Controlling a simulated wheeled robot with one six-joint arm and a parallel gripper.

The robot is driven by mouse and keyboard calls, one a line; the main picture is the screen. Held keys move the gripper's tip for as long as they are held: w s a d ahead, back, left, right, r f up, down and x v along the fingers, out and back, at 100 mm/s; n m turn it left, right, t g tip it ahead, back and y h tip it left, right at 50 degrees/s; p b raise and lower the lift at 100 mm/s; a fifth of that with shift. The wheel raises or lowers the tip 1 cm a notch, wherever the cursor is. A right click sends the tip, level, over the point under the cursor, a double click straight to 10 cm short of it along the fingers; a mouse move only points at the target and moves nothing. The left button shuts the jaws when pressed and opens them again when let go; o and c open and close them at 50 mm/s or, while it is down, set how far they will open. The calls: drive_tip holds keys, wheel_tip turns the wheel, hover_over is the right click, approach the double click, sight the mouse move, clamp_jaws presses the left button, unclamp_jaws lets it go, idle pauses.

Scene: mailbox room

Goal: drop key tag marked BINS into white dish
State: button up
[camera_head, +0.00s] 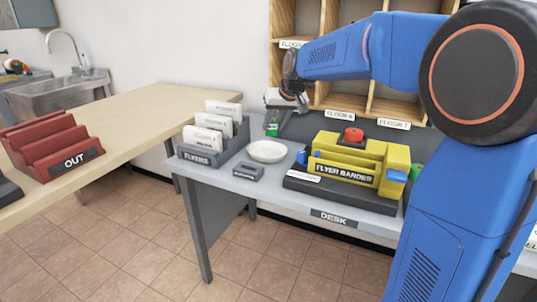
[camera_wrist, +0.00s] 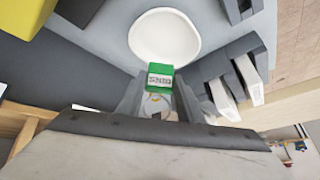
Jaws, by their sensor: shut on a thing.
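A green key tag (camera_wrist: 160,76) with lettering that looks like BINS upside down is between the fingers of my gripper (camera_wrist: 158,97). In the head view, the green tag (camera_head: 272,128) hangs below my gripper (camera_head: 285,100), which is shut on it. The white dish (camera_head: 267,152) stands on the grey desk, below and slightly in front of the tag. In the wrist view, the round white dish (camera_wrist: 164,36) is empty, and the tag's top edge overlaps its near rim in the picture.
The grey FLYERS rack (camera_head: 217,146) with white cards stands left of the dish. A small dark labelled block (camera_head: 248,172) sits in front of it. The yellow FLYER BANDER (camera_head: 345,168) stands on the right. Wooden pigeonholes (camera_head: 330,100) rise behind.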

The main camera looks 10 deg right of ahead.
drive_tip(key=shift+f, duration=1.05)
drive_tip(key=o, duration=1.4)
drive_tip(key=v, duration=1.7)
drive_tip(key=shift+s+d+r, duration=0.1)
drive_tip(key=shift+r, duration=0.05)
drive_tip(key=shift+s, duration=0.1)
